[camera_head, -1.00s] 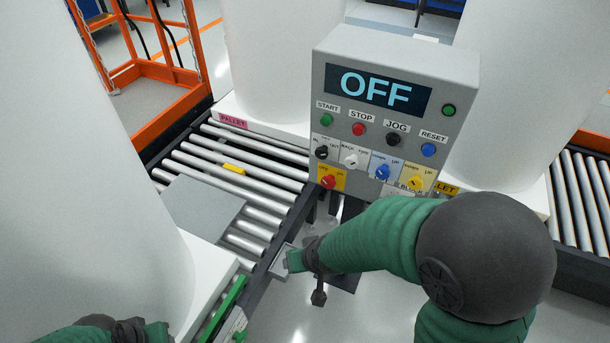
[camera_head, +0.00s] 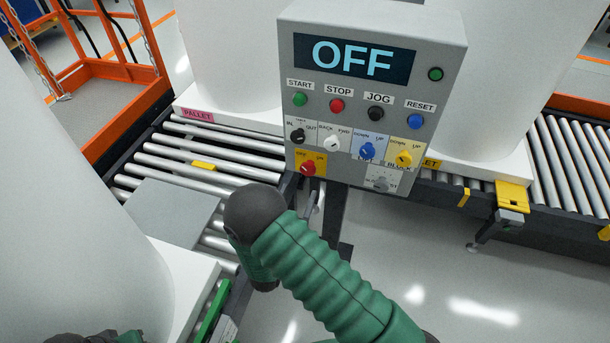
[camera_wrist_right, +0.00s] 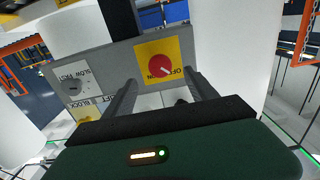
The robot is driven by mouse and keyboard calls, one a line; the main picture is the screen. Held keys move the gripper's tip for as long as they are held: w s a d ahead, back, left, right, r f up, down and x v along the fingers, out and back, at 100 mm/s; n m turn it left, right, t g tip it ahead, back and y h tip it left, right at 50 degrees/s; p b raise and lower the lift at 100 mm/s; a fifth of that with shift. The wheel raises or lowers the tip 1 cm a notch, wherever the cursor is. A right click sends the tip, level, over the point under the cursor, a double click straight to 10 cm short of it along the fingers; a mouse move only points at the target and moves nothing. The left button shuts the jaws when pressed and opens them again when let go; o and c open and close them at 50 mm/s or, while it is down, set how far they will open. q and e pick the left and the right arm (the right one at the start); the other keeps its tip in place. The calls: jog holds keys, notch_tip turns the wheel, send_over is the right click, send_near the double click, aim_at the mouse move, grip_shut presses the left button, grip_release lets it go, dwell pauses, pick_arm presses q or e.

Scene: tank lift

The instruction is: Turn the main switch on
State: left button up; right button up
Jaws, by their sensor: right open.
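The main switch is a red knob (camera_head: 308,168) on a yellow OFF/ON plate, at the lower left of the grey control panel (camera_head: 455,75). The panel's display (camera_head: 352,60) reads OFF. In the right wrist view the red knob (camera_wrist_right: 161,66) appears upside down, just ahead of and between my two finger tips. My right gripper (camera_wrist_right: 165,84) is open and empty, apart from the knob as far as I can tell. In the head view its fingers are mostly hidden by my green arm, below the panel. Only a bit of my left arm shows at the bottom left edge.
Other knobs and buttons sit close by, including a black selector (camera_head: 297,136) above and a grey selector (camera_head: 381,184) to the right. A roller conveyor (camera_head: 235,155) with a yellow piece (camera_head: 203,165) lies left. Large white cylinders stand around the panel.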

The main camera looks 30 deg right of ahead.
aim_at(307, 172)
jog(key=x, duration=0.8)
jog(key=c, duration=1.4)
